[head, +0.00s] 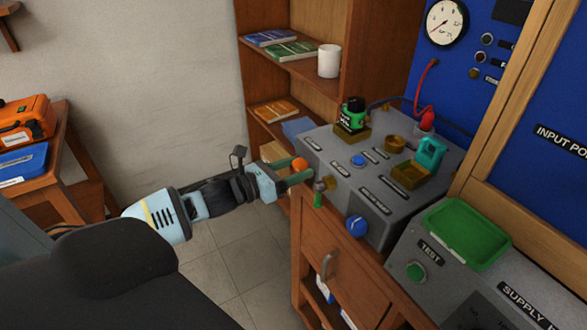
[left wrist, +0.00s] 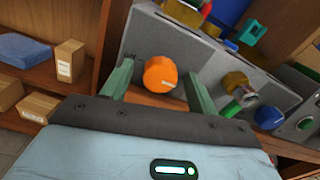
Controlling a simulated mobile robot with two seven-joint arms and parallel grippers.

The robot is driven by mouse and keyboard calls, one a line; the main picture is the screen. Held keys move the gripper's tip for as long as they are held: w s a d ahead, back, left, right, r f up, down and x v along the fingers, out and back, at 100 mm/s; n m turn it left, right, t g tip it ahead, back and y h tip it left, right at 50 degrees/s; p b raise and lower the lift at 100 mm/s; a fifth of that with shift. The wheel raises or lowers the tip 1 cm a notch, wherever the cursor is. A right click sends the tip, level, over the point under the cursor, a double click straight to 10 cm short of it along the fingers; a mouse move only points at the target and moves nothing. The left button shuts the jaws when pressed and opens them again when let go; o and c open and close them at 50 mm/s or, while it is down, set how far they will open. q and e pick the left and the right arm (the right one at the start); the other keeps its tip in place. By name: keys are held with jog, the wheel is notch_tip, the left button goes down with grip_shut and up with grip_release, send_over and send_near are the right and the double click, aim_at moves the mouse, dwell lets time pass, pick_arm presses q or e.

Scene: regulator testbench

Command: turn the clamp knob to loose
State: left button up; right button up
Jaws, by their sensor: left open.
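An orange round knob (head: 299,164), which I take to be the clamp knob, sits at the left edge of the grey testbench (head: 330,205); its label is too small to read. My left gripper (head: 288,179) comes in from the left and is at this knob. In the left wrist view the orange knob (left wrist: 160,74) shows between the two green fingers of my open left gripper (left wrist: 158,78). One finger is on each side of it. I cannot tell whether either finger touches it. A pale mark shows on the knob's face. My right gripper is not in view.
A blue knob (head: 357,227) and a small green-tipped fitting (head: 319,193) stick out of the bench front near the gripper. A green tray (head: 466,234) lies to the right. A wooden shelf (head: 265,75) with books and a white mug (head: 329,61) stands behind.

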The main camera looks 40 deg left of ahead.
pick_arm(q)
jog(key=c, duration=1)
